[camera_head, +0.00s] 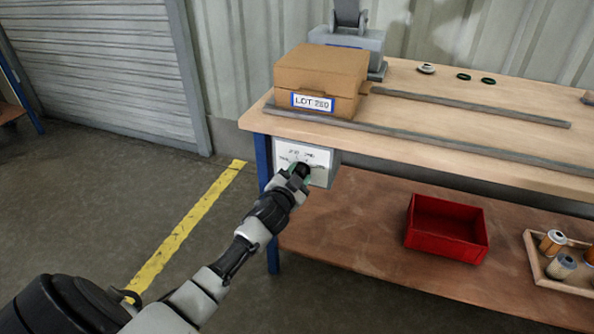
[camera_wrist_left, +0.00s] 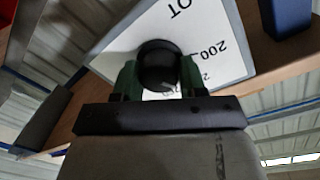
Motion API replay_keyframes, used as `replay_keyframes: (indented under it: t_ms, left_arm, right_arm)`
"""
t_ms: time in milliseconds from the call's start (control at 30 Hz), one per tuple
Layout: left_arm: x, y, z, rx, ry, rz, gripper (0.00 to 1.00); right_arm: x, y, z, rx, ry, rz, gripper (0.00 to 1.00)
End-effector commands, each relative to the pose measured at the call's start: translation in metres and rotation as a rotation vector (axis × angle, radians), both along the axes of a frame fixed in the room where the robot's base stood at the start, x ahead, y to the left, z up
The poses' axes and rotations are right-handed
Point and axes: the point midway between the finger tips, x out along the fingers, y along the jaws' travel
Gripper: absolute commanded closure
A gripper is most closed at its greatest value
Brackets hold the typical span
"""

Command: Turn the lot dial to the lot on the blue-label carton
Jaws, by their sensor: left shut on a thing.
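The carton (camera_head: 322,78) is brown cardboard and stands on the left end of the bench top. Its blue-bordered label (camera_head: 312,102) appears to read LOT 260, though the print is small. The lot dial panel (camera_head: 318,155) is a white plate on a box under the bench's left corner. My left gripper (camera_head: 300,172) is at this panel, shut on the dial's black knob. In the left wrist view the round black knob (camera_wrist_left: 158,66) sits between the green fingertips, with "200" printed beside it. The dial's pointer and some markings are hidden. My right gripper is not in view.
A grey device (camera_head: 350,42) stands behind the carton. Metal rails (camera_head: 440,143) run along the bench top, with dark rings (camera_head: 488,81) behind. The lower shelf holds a red bin (camera_head: 446,228) and a tray (camera_head: 540,262) of cartridges. Floor on the left is clear.

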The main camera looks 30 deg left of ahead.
Motion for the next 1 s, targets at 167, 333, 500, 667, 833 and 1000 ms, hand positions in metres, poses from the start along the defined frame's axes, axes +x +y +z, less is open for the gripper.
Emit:
replay_keyframes:
  t_ms: [167,333,500,667,833,1000]
  left_arm:
    - [0.000,-0.001,0.001,0.162,0.041,-0.001,0.82]
    - [0.000,-0.001,0.001,0.321,0.079,-0.001,0.82]
    - [0.000,-0.001,0.001,0.476,0.117,-0.001,0.82]
    - [0.000,-0.001,0.000,0.612,0.148,-0.002,0.82]
    - [0.000,-0.002,0.000,0.731,0.177,-0.002,0.82]
    - [0.000,-0.002,-0.001,0.819,0.198,-0.002,0.82]
  right_arm:
    - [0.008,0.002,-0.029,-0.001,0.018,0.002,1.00]
    - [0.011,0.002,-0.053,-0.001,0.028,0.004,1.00]
    - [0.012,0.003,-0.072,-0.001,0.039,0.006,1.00]
    - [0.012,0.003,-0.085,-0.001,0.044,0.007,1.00]
    - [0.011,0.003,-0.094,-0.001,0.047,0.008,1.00]
    - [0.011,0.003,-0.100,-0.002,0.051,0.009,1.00]
